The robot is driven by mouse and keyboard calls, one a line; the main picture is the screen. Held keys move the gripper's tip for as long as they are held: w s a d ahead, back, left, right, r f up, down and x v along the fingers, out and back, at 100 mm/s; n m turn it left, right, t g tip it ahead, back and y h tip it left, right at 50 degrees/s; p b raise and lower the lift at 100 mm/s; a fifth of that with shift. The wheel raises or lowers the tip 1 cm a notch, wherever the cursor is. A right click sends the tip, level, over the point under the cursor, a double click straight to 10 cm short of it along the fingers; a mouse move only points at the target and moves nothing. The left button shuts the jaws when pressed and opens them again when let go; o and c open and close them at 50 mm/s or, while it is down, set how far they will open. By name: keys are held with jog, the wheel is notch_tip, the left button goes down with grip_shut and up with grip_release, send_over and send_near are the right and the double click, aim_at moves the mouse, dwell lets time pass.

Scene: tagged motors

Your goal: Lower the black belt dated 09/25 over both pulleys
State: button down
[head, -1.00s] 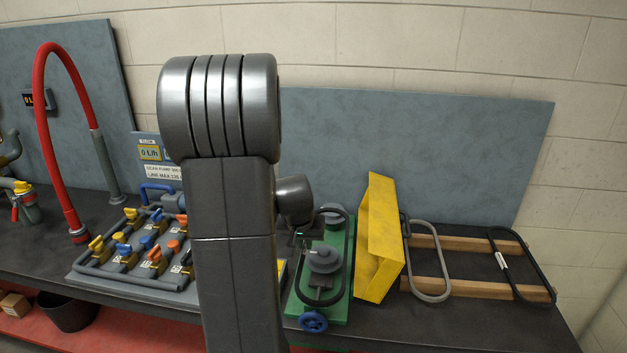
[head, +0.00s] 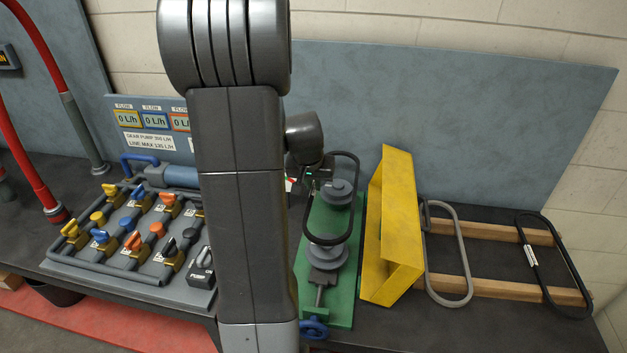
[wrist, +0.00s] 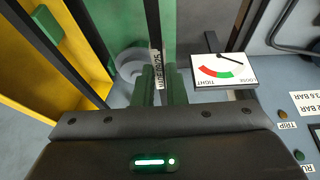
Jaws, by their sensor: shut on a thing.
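My gripper (wrist: 161,85) is shut on one side of a black belt (head: 357,195), a long upright-held loop in the head view. The belt side runs between the fingers in the wrist view (wrist: 152,25), with a white printed label (wrist: 156,65) whose date I cannot read. In the head view, the loop appears over the rear pulley (head: 339,193) and its near end crosses the front pulley (head: 327,257). Both grey pulleys stand on a green base (head: 345,300). The belt looks held above them; the exact height is unclear. My arm hides most of my gripper in the head view.
A yellow guard (head: 397,235) stands close right of the green base. A grey belt (head: 430,250) and another black belt (head: 553,270) with a white tag lie on wooden rails further right. A tension gauge (wrist: 222,70) is close to my gripper. A valve board (head: 130,240) is left.

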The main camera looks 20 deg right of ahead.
jog(key=shift+f+b, duration=3.45)
jog(key=shift+f, duration=1.05)
jog(key=c, duration=1.4)
grip_release()
jog(key=v, duration=1.3)
jog(key=shift+s+r, duration=0.1)
jog(key=shift+r, duration=0.3)
jog(key=shift+f, duration=0.1)
